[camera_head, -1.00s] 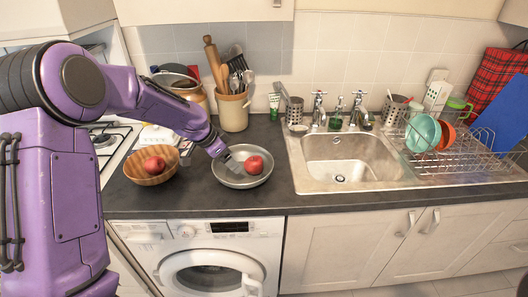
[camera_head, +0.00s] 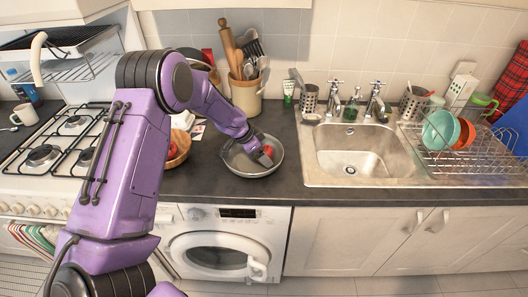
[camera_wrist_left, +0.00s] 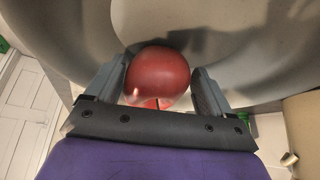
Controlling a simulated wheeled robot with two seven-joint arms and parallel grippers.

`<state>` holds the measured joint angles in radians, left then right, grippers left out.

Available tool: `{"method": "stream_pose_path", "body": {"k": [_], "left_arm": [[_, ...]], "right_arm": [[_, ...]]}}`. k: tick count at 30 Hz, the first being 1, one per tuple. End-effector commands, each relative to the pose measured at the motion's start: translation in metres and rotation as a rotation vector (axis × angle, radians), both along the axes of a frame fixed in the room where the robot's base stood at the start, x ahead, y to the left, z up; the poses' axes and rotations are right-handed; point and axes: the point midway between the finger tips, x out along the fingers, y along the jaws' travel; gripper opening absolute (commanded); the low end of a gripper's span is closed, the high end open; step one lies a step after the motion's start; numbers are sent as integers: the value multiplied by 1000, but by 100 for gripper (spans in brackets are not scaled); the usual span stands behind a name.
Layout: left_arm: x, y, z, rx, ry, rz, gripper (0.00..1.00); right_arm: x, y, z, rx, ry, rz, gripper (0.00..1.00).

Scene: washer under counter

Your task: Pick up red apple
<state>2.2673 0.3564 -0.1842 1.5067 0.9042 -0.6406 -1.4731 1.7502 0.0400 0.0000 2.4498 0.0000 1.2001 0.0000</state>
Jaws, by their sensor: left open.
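A red apple (camera_head: 268,149) lies in the grey metal bowl (camera_head: 236,161) on the counter, partly covered by my left gripper (camera_head: 265,158) in the head view. In the left wrist view the apple (camera_wrist_left: 158,72) sits between the two fingers of my left gripper (camera_wrist_left: 159,80), one on each side. The fingers are open, and I cannot tell whether either touches it. Another red apple (camera_head: 172,150) is in the wooden bowl (camera_head: 184,144) to the left, partly hidden by my arm. My right gripper is not in view.
A utensil pot (camera_head: 246,96) stands behind the metal bowl. The sink (camera_head: 350,157) and a dish rack (camera_head: 455,150) with bowls are to the right. A gas hob (camera_head: 65,140) is at the left. The washer (camera_head: 222,245) is below the counter.

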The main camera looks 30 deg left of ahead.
Motion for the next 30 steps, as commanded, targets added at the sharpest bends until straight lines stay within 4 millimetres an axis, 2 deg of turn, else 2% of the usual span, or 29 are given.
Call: {"method": "stream_pose_path", "body": {"k": [3, 4, 6, 8, 16, 20, 23, 30], "left_arm": [[0, 0, 0, 0, 0, -1, 82], [0, 0, 0, 0, 0, -1, 76], [0, -1, 0, 0, 0, -1, 53], [0, -1, 0, 0, 0, -1, 36], [0, -1, 1, 0, 0, -1, 36], [1, -1, 10, 0, -3, -3, 36], [1, 0, 28, 2, -5, -3, 36], [1, 0, 107, 3, -7, -3, 36]], "right_arm": [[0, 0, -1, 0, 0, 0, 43], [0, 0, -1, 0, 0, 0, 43], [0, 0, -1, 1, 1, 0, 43], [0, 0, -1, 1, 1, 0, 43], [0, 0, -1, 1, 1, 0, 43], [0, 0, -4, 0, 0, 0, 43], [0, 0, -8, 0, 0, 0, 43], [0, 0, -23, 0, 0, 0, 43]]}}
